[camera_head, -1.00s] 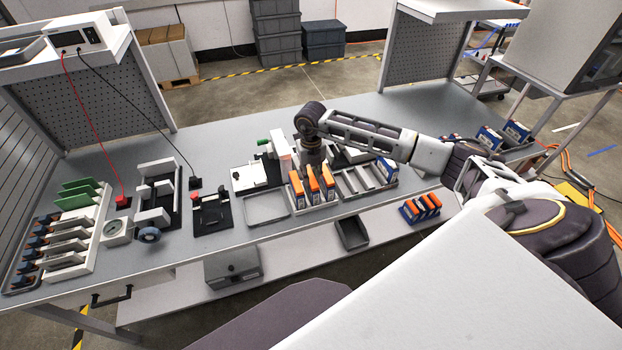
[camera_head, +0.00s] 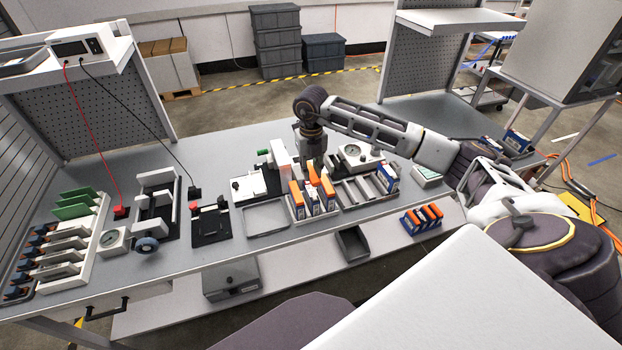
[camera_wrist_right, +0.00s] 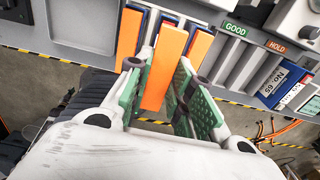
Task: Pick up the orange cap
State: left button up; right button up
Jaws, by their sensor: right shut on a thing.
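My right gripper (camera_head: 314,160) reaches down over a rack of orange-capped boxes near the bench's front edge. It is shut on an orange cap (camera_head: 313,175), the middle one. In the right wrist view the same cap (camera_wrist_right: 165,65) is held between the green finger pads (camera_wrist_right: 163,80). In the head view the cap sits higher than its neighbours, and a blue-and-white box (camera_head: 313,203) shows below it. An orange-capped box stands on each side, the left one (camera_head: 296,192) and the right one (camera_head: 328,188). My left gripper is not in view.
An empty grey tray (camera_head: 266,230) lies left of the rack. A slotted rack marked GOOD (camera_wrist_right: 236,28) and HOLD (camera_wrist_right: 277,46) is on the right, holding a blue box (camera_head: 387,177).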

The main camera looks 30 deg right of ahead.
jog(key=shift+r, duration=0.95)
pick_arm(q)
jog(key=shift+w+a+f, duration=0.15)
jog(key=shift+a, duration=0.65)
pick_arm(e)
jog(key=shift+r, duration=0.45)
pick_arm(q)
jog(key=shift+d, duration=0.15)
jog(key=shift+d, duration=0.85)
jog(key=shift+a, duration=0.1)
